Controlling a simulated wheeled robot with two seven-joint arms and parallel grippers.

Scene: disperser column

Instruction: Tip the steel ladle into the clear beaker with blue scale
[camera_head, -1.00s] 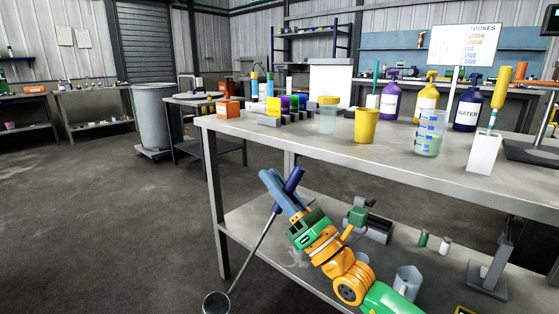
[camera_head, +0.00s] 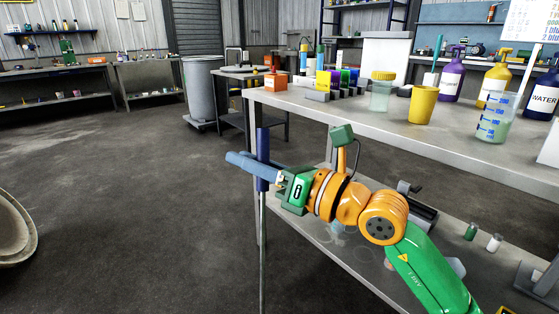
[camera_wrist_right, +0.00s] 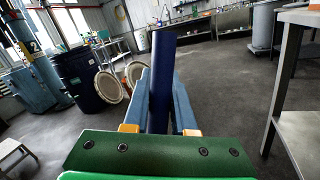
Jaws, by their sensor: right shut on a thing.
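My right gripper (camera_head: 240,163) is shut on the dark blue handle of the steel ladle (camera_head: 263,148), in front of the bench's left end. The handle is close to upright and the thin steel shaft hangs straight down, out of the bottom of the head view, so the bowl is hidden. In the right wrist view, the ladle handle (camera_wrist_right: 161,80) stands between the blue-grey fingers. The clear beaker with blue scale (camera_head: 494,120) stands upright on the bench top at right, with pale green content low in it. The ladle is well left of the beaker. My left gripper is not in view.
The steel bench (camera_head: 345,118) has a lower shelf. A yellow cup (camera_head: 423,105), a yellow-lidded jar (camera_head: 381,95) and spray bottles, including a yellow one (camera_head: 493,84), stand near the beaker. An orange box (camera_head: 275,83) sits at the bench's left end. The floor left of the bench is open.

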